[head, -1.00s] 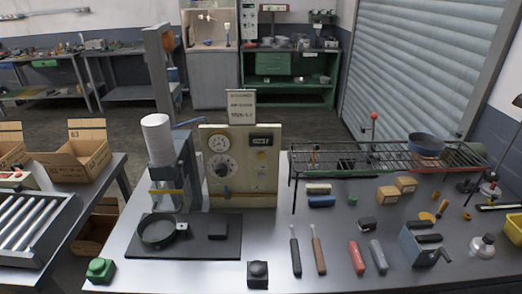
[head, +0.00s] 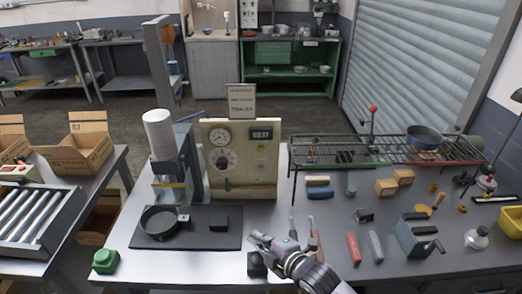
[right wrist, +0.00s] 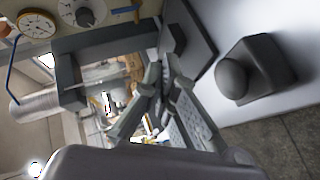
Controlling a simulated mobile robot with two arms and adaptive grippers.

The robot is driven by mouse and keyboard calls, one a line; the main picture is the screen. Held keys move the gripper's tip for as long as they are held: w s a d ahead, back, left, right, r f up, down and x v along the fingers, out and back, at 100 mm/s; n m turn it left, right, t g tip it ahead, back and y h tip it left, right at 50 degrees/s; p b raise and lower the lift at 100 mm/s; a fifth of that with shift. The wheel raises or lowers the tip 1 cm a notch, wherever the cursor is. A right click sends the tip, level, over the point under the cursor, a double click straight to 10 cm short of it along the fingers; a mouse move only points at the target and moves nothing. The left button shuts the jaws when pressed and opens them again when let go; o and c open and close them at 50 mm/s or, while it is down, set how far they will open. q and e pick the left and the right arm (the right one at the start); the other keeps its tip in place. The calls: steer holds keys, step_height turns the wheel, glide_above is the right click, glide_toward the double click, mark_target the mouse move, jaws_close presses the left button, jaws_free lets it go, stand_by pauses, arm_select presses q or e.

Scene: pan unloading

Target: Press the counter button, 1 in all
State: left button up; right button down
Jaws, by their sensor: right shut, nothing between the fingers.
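A black button with a domed top on a square base (head: 257,270) sits at the front edge of the steel table. It is partly hidden by my right gripper (head: 258,239) in the head view. It shows whole in the right wrist view (right wrist: 250,72), to the right of the fingers and apart from them. My right gripper (right wrist: 163,78) is shut and empty, its fingertips above and behind the button in the head view. A cream panel (head: 262,178) with a counter display (head: 262,134) and dials stands behind. My left gripper is not in view.
A green button-like block (head: 105,261) stands at the front left corner. A dark mat (head: 190,239) holds a black ring (head: 150,226) and a small block. Tools, a red-handled one (head: 353,248) among them, and a wire rack (head: 350,155) lie to the right.

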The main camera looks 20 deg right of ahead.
mark_target(261, 149)
steer(key=w+d+r+n+t+y, duration=0.4)
steer(key=w+r+n+t, duration=0.1)
steer(key=w+r+n, duration=0.5)
steer(key=shift+r+n+y, duration=0.3)
steer(key=shift+r+n, duration=0.2)
steer(key=shift+n, duration=0.5)
steer(key=w+d+b, duration=0.2)
steer(key=w+b, duration=0.5)
steer(key=w, duration=0.1)
steer(key=shift+w+d, duration=0.2)
stand_by(0.3)
